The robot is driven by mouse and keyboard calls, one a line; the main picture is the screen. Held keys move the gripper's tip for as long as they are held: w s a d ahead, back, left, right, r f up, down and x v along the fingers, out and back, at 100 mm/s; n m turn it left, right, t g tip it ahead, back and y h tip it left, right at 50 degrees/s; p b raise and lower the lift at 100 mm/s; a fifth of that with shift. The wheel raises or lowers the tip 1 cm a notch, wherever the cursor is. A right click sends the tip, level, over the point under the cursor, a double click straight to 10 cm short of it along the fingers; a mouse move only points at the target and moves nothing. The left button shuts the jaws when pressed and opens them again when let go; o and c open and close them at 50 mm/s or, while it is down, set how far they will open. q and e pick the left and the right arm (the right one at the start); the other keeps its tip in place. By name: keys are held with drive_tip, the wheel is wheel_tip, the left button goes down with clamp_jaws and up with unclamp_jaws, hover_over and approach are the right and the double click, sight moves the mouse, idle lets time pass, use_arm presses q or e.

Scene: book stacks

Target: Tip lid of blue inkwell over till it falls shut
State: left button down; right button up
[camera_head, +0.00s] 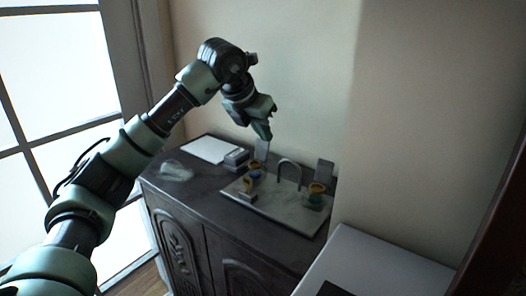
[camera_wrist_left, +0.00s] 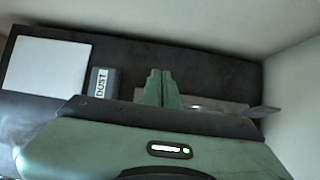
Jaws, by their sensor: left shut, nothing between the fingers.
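A tray (camera_head: 270,208) on the dark cabinet holds two inkwells with an arch-shaped handle (camera_head: 290,172) between them. The blue inkwell (camera_head: 255,175) is at the tray's left, with a yellowish rim. Its grey lid (camera_head: 262,149) stands upright, open, behind it. My left gripper (camera_head: 265,135) is shut and empty, just above this lid in the head view; I cannot tell whether they touch. Its closed fingers also show in the left wrist view (camera_wrist_left: 162,90), where my wrist body hides most of the tray. My right gripper is out of view.
The other inkwell (camera_head: 316,196) has its lid (camera_head: 324,171) upright. A small box marked DUST (camera_wrist_left: 103,82) and a white sheet (camera_head: 208,149) lie to the left. Walls rise behind and right of the cabinet (camera_head: 225,245). A white surface (camera_head: 375,262) is at front right.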

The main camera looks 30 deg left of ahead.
sight(261, 151)
use_arm(q)
drive_tip(key=shift+s+f, duration=0.1)
drive_tip(key=shift+f, duration=0.75)
drive_tip(key=shift+b, duration=0.3)
drive_tip(key=shift+s+a+r+b, duration=0.15)
drive_tip(key=shift+s+b, duration=0.3)
drive_tip(key=shift+s, duration=0.5)
drive_tip(key=shift+s+a+r+b, duration=0.15)
drive_tip(key=shift+s+b, duration=0.25)
drive_tip(key=shift+s, duration=0.5)
drive_tip(key=shift+s+a+r+b, duration=0.1)
drive_tip(key=shift+s+b, duration=0.15)
drive_tip(key=shift+s, duration=0.45)
drive_tip(key=shift+s+a+r+b, duration=0.1)
drive_tip(key=shift+s+b, duration=0.1)
drive_tip(key=shift+s, duration=0.45)
wheel_tip(261, 151, up, 7)
drive_tip(key=p, duration=0.6)
